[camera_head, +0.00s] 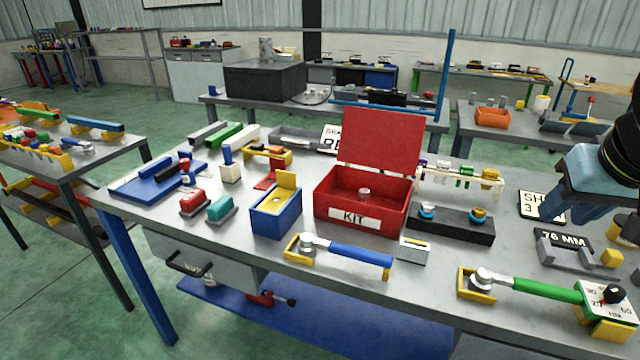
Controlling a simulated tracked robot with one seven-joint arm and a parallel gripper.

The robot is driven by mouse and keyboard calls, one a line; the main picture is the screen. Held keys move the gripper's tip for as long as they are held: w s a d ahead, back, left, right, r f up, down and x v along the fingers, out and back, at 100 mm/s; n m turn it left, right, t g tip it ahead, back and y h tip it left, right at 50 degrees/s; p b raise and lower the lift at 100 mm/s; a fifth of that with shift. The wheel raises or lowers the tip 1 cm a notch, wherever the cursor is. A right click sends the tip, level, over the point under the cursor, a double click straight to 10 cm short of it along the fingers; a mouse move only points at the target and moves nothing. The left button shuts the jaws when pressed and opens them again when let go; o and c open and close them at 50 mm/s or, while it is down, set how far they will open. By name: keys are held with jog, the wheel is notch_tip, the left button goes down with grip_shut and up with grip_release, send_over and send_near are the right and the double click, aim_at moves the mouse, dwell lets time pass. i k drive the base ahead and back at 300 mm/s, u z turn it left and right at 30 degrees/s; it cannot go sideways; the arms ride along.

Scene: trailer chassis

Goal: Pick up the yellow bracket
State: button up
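Several yellow pieces on the grey workbench (330,285) could be the bracket, and I cannot tell which one is meant. One yellow bracket-like holder (293,254) sits at the front, around the head of a blue-handled wrench (350,254). A similar yellow holder (474,294) is under the head of a green-handled wrench (540,290). A yellow piece (262,153) stands behind, near a red part. My gripper (582,205) is at the right edge, above the bench and apart from these pieces. Its fingertips are unclear.
An open red KIT box (336,213) stands mid-bench, with a blue-and-yellow box (277,213) to its left. A black block (455,230) with knobs is to its right. A grey 76 MM gauge (580,258) lies below my gripper. Clear bench is scarce.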

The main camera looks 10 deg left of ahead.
aim_at(286, 181)
jog(key=u, duration=1.65)
jog(key=i, duration=0.1)
jog(key=z, duration=3.05)
jog(key=k, duration=1.75)
jog(key=u, duration=2.15)
jog(key=i, duration=1.35)
jog(key=u, duration=0.1)
